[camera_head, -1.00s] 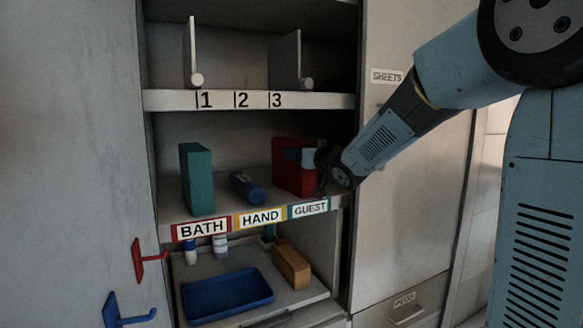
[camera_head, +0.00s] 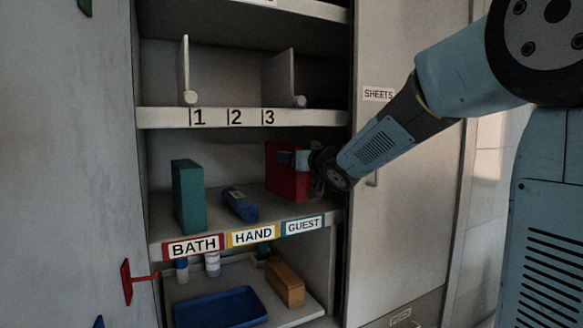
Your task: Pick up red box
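The red box (camera_head: 289,184) stands upright on the middle shelf, above the GUEST label, at the right side of the cabinet. My gripper (camera_head: 300,159) reaches in from the right and is at the box's upper right part. A blue and pale finger part lies across the box's front face. The far finger is hidden, so I cannot tell whether the fingers are closed on the box or only beside it.
On the same shelf (camera_head: 167,229) stand a teal box (camera_head: 188,196) and a lying blue bottle (camera_head: 240,204). Below are a blue tray (camera_head: 220,307) and a wooden block (camera_head: 285,283). The numbered shelf (camera_head: 165,118) is above. A red hook (camera_head: 128,282) is on the left door.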

